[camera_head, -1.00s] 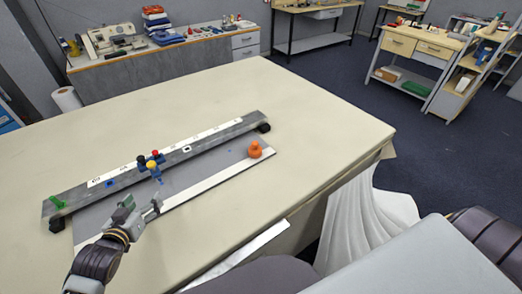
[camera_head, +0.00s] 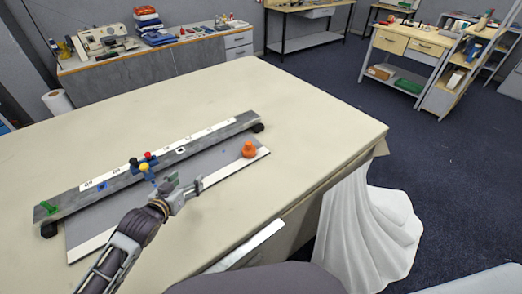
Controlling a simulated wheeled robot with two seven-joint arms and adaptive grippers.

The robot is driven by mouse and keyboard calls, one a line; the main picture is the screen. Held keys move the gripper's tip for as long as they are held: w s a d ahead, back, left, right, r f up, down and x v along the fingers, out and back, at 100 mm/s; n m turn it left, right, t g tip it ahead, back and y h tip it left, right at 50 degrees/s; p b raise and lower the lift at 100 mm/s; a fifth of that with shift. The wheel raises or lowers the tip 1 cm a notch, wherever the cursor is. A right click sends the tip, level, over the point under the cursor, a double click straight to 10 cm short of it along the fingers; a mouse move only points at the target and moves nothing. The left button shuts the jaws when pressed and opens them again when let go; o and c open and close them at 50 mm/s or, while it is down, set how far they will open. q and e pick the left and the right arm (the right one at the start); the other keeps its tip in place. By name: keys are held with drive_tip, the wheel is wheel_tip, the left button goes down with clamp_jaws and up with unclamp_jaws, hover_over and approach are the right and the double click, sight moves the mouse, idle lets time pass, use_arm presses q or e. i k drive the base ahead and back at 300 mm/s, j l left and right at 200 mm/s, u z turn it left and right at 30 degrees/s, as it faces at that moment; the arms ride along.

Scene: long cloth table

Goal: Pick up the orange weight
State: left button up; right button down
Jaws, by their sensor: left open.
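The orange weight (camera_head: 249,149) stands upright near the right end of the grey board (camera_head: 222,155) on the table. My left gripper (camera_head: 188,187) is above the board, left of the orange weight and apart from it. It is open, with nothing seen between its fingers. The right gripper is not in view.
A long raised grey rail (camera_head: 208,138) with a white strip runs along the board's far side. A small cluster of coloured pieces (camera_head: 145,163) sits by its middle, close to my left gripper. A green piece (camera_head: 47,207) is at the left end. The cloth table (camera_head: 320,130) is clear to the right.

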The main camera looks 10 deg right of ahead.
sight(249, 151)
drive_tip(key=z, duration=0.15)
drive_tip(key=k+l, duration=0.2)
drive_tip(key=k, duration=0.3)
drive_tip(key=k+l, duration=0.25)
drive_tip(key=k, duration=0.2)
drive_tip(key=k+l, duration=0.2)
drive_tip(key=k, duration=0.3)
drive_tip(key=i+l, duration=0.15)
drive_tip(key=i+z, duration=0.05)
drive_tip(key=i, duration=0.05)
